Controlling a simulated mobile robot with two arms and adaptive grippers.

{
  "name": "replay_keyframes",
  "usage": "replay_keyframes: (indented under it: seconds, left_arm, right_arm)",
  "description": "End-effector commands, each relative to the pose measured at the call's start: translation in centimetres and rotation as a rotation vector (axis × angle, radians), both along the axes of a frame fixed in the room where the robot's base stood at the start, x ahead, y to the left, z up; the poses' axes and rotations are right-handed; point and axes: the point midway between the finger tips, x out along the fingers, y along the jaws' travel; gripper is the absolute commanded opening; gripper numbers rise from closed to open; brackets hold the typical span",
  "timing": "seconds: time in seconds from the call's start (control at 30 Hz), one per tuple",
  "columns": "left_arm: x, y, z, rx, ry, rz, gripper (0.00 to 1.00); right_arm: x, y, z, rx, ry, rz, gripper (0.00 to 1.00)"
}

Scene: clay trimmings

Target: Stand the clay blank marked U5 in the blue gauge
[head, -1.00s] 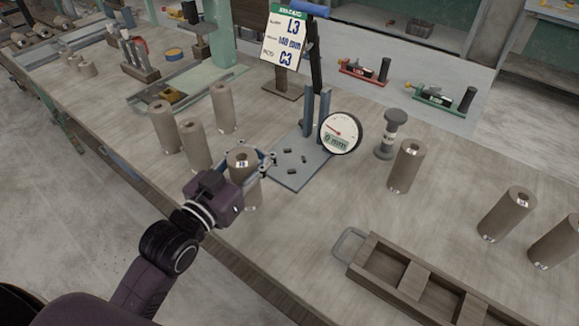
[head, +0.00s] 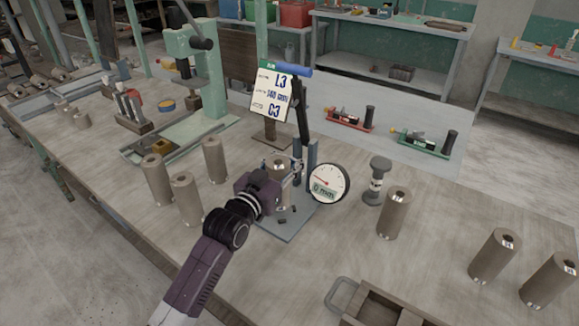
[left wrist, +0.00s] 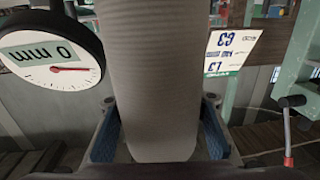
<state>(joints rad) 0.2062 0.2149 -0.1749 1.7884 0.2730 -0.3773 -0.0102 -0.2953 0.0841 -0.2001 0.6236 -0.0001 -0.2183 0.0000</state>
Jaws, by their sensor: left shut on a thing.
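My left gripper (head: 280,172) is shut on a grey-brown clay blank (head: 279,162) and holds it upright. The blank fills the middle of the left wrist view (left wrist: 155,80) between the blue finger pads. Its mark cannot be read. The blue gauge has a grey-blue base plate (head: 288,233), blue posts (head: 312,155) and a round dial (head: 328,185) reading 0 mm. The held blank is over the plate's back part, close to the posts. My gripper hides its foot, so I cannot tell whether it touches the plate. My right gripper is not in view.
Three blanks stand to the left, one of them here (head: 186,200). Three more stand to the right, the nearest here (head: 394,213). A grey-capped stamp (head: 376,182) stands right of the dial. A wooden tray (head: 375,305) lies in front. A card (head: 279,93) stands behind the gauge.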

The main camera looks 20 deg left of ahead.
Motion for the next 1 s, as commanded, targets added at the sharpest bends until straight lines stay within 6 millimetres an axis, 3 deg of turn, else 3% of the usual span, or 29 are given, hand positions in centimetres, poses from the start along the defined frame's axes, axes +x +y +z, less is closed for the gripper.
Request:
replay_keyframes:
  seconds: [0.1,0.4,0.77,0.8,1.0]
  left_arm:
    - [0.5,-0.1,0.1,-0.001,-0.006,0.000,0.00]
    - [0.5,-0.1,-3.1,0.000,-0.006,0.000,0.00]
    - [0.4,-0.1,-3.5,-0.001,-0.007,0.000,0.00]
    - [0.4,-0.1,-3.8,0.000,-0.001,0.000,0.26]
    - [0.4,-0.1,-3.7,0.000,-0.001,0.000,0.45]
  right_arm:
    - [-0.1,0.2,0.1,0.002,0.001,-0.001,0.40]
    - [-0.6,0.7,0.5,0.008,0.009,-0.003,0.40]
    - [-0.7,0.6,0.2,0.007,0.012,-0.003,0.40]
    - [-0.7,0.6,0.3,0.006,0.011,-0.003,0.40]
    - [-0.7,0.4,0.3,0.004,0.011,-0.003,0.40]
